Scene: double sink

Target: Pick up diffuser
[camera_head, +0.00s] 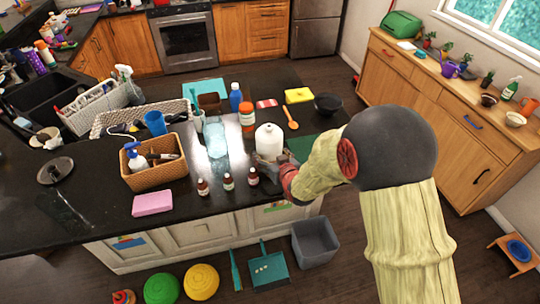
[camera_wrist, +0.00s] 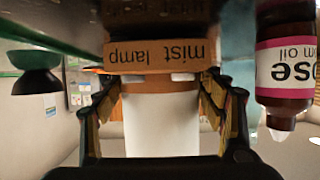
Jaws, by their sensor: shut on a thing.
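The diffuser (camera_head: 269,138) is a white, rounded-top piece standing near the right end of the dark counter in the head view. In the wrist view, which looks upside down, the diffuser (camera_wrist: 160,118) has a pale body and a brown band reading "mist lamp". My gripper (camera_head: 277,163) reaches it from the right, low on its body. In the wrist view the gripper's fingers (camera_wrist: 160,105) lie on both sides of the diffuser, shut on it. My arm hides part of the counter at the right, and I cannot tell whether the diffuser's base touches the counter.
A small amber oil bottle (camera_head: 253,176) stands close in front, and it shows beside the right finger in the wrist view (camera_wrist: 286,68). An orange-white jar (camera_head: 247,115), a clear bottle (camera_head: 215,138) and a black bowl (camera_head: 328,103) are nearby. A grey bin (camera_head: 315,243) stands below.

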